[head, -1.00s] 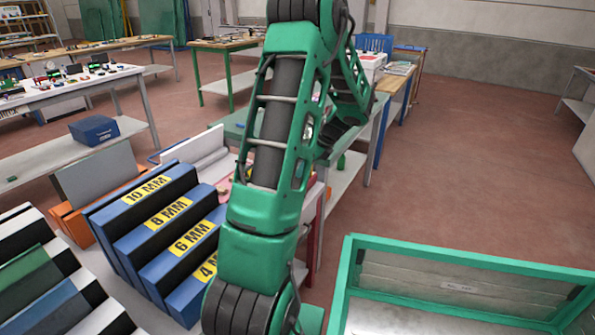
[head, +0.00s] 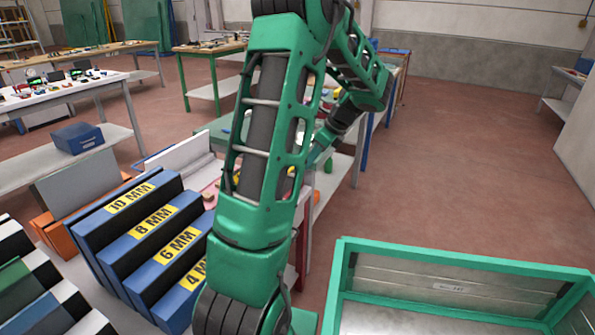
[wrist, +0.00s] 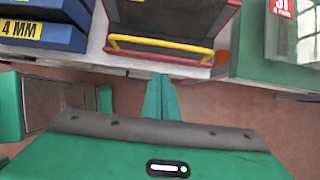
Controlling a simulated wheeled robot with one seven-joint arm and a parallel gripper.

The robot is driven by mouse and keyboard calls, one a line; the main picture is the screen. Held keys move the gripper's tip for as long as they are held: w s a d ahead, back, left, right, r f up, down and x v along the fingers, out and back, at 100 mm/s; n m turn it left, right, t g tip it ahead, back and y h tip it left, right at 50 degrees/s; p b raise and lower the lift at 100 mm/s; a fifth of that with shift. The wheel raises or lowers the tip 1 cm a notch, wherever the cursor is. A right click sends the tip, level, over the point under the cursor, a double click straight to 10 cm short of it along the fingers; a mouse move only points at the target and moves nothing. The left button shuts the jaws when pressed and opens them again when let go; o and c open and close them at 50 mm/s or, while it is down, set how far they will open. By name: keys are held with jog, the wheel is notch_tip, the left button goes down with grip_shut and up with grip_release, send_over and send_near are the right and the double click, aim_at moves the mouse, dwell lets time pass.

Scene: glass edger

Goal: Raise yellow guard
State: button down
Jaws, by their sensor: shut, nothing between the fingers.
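The yellow guard shows in the wrist view as a yellow bar (wrist: 163,43) across the front of a dark machine with a red frame (wrist: 228,20). My gripper (wrist: 160,80) is shut and empty, its green fingers together. In the wrist view its tips lie just below the yellow bar, near the bench edge. I cannot tell whether they touch anything. In the head view my arm hides most of the machine and the guard.
Blue blocks labelled by thickness (head: 150,240) stand left of the machine. A green-framed case (head: 460,255) stands at the front right. The floor (head: 470,150) beyond is clear.

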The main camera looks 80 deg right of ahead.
jog(key=shift+v, duration=1.15)
jog(key=w+a+r+n+g+y, duration=0.2)
jog(key=w+a+r+n+g, duration=0.1)
jog(key=w+a+n, duration=1.45)
jog(key=a+f+n+g, duration=0.1)
jog(key=a+n+g, duration=0.1)
jog(key=a+n, duration=1.2)
jog(key=a, duration=1)
jog(key=shift+s+f+n+g, duration=0.25)
jog(key=shift+f+n+g, duration=0.05)
jog(key=shift+f+n, duration=0.1)
